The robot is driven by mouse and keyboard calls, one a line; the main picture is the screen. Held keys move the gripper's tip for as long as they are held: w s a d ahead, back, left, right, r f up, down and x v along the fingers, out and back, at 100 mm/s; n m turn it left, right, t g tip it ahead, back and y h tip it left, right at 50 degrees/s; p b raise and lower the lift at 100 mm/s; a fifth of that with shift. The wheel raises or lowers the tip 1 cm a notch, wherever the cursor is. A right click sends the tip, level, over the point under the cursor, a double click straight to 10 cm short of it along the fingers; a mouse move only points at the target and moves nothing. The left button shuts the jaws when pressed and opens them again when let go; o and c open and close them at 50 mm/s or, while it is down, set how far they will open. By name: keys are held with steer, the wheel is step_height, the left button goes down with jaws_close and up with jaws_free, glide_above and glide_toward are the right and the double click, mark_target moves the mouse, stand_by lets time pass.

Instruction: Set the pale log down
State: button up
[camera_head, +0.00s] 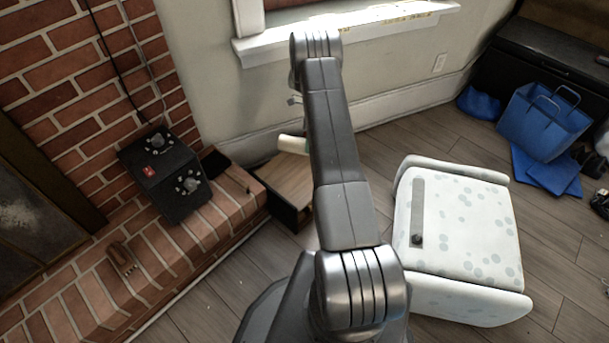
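The pale log (292,144) is a short cream-coloured cylinder just left of my arm, in the middle of the camera_head view. Its right end is hidden behind my arm. It appears over the back part of a low wooden box (290,183) on the floor; I cannot tell whether it touches the box or is held above it. My gripper (296,101) is almost wholly hidden behind my own arm, with only a small grey part showing at the arm's left edge. Its fingers cannot be made out.
A brick hearth (185,245) at left bears a black control box (165,172) and a small brown brush-like thing (122,258). A white spotted padded seat (463,240) stands at right. A blue bag (545,120) is at far right. Bare floor (400,140) lies between.

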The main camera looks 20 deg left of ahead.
steer(key=s+a+f+m+y+b, duration=0.25)
steer(key=a+f+m+b, duration=0.4)
steer(key=a+f, duration=0.6)
steer(key=shift+n+t, duration=0.3)
steer(key=shift+n, duration=0.15)
steer(key=f+b, duration=0.1)
steer(key=f, duration=0.2)
steer(key=f+b, duration=0.1)
steer(key=f, duration=0.3)
steer(key=f+b, duration=0.1)
steer(key=f, duration=0.2)
steer(key=shift+w+d+f, duration=0.25)
steer(key=shift+f, duration=0.1)
steer(key=shift+f+b, duration=0.2)
steer(key=shift+b, duration=0.2)
steer(key=o, duration=1.2)
steer(key=shift+c, duration=0.2)
steer(key=shift+r, duration=0.15)
steer(key=shift+r+p, duration=0.3)
steer(key=shift+p, duration=0.1)
steer(key=p+v, duration=0.2)
steer(key=v, duration=0.9)
steer(key=shift+w+d, duration=0.2)
steer(key=shift+d, duration=0.1)
